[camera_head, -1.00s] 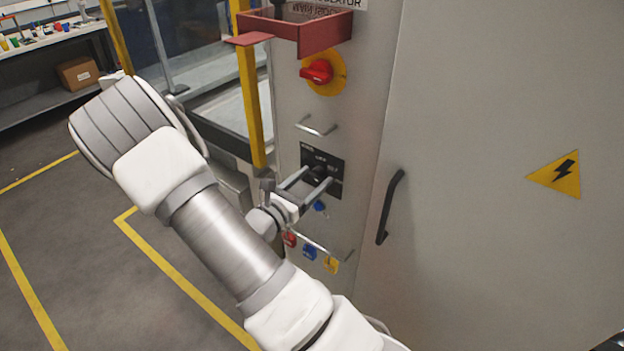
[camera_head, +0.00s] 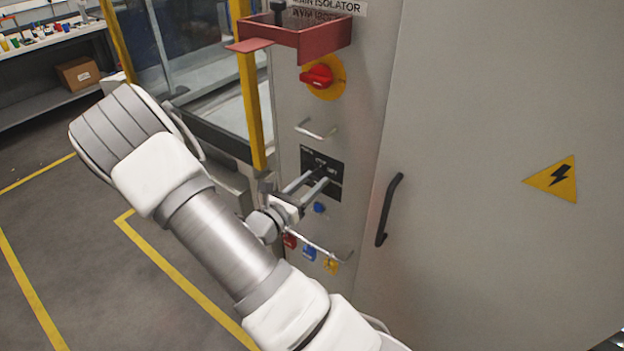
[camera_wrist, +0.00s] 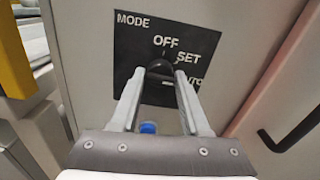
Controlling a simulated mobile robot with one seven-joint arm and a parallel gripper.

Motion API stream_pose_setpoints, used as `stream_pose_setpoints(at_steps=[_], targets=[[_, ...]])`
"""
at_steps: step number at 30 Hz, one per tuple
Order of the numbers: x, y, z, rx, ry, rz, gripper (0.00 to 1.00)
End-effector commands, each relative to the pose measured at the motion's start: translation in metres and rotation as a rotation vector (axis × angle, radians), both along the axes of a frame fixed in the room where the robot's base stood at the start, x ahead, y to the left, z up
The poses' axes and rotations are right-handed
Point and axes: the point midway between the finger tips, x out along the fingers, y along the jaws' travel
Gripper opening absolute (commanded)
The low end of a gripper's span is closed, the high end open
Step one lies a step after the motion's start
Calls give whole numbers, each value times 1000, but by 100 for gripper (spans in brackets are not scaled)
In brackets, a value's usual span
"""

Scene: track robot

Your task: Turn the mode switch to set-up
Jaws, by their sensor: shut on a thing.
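The mode switch is a dark knob (camera_wrist: 160,69) on a black plate (camera_wrist: 128,48) marked MODE, OFF, SET and a partly covered label reading "UTO". The plate (camera_head: 334,170) also shows on the grey cabinet front in the head view. The knob's upper end appears to point up and slightly right, between OFF and SET; its exact position is hard to tell. My gripper (camera_wrist: 161,78) reaches the knob from below in the wrist view, with one finger on each side, shut on it. In the head view my gripper (camera_head: 309,174) hides the knob.
A blue item (camera_head: 319,207) sits just below the plate. Red, blue and yellow padlocks (camera_head: 309,253) hang from a rail below. Above are a handle (camera_head: 316,130), a red isolator switch (camera_head: 317,76) and a red tray (camera_head: 318,40). A black door handle (camera_head: 389,209) stands right.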

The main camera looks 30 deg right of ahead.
Motion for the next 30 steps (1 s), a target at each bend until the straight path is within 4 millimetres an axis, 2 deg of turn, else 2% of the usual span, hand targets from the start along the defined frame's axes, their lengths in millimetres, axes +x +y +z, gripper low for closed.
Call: stream_pose_setpoints(at_steps=[18,30], targets=[[-1,0,4,-171,488,0,0],[-1,0,2,-240,689,1,0]])
